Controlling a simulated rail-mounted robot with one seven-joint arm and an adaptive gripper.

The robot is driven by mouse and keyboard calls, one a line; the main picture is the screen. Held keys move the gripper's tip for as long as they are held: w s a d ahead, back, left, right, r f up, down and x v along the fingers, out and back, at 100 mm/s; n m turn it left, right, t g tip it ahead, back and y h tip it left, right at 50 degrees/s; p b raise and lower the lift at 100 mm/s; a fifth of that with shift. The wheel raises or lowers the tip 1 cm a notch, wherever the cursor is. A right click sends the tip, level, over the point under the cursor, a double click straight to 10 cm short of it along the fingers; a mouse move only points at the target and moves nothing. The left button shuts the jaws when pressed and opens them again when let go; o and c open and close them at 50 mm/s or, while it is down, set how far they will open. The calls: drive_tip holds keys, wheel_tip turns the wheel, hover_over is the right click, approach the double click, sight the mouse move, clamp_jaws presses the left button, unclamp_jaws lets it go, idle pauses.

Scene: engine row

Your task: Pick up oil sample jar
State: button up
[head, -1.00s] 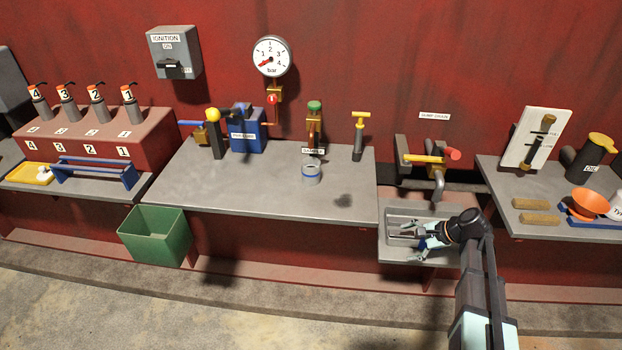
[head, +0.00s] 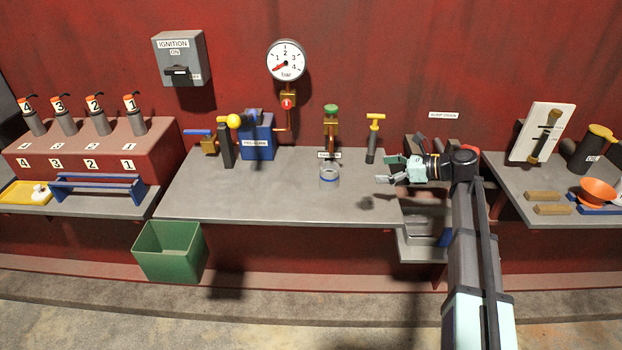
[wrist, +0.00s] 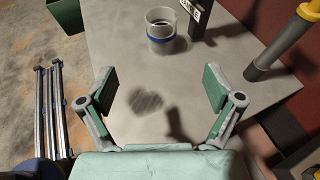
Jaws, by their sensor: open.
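The oil sample jar (head: 329,176) is a small clear cup with a blue band. It stands upright on the grey middle bench, below the green-topped sampling tap (head: 331,125). In the wrist view the jar (wrist: 161,32) is at the top centre, ahead of my gripper and apart from it. My gripper (head: 382,171) is open and empty above the right end of the bench, to the right of the jar. In the wrist view its spread fingers (wrist: 165,95) have bare bench and a shadow between them.
A yellow-handled post (head: 374,138) stands right of the jar; it also shows in the wrist view (wrist: 283,47). A labelled post stands close behind the jar. A green bin (head: 170,251) is below the bench's front left. The bench (head: 270,205) front is clear.

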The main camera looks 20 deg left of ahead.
drive_tip(key=a, duration=0.2)
drive_tip(key=p, duration=0.2)
approach(322, 168)
drive_tip(key=shift+a+f, duration=0.8)
drive_tip(key=shift+a, duration=0.15)
drive_tip(key=shift+p+x, duration=0.35)
drive_tip(key=shift+x, duration=2.25)
drive_tip(key=shift+w+r, duration=0.1)
drive_tip(key=shift+r, duration=0.1)
drive_tip(key=c, duration=1.5)
drive_tip(key=shift+r, duration=0.15)
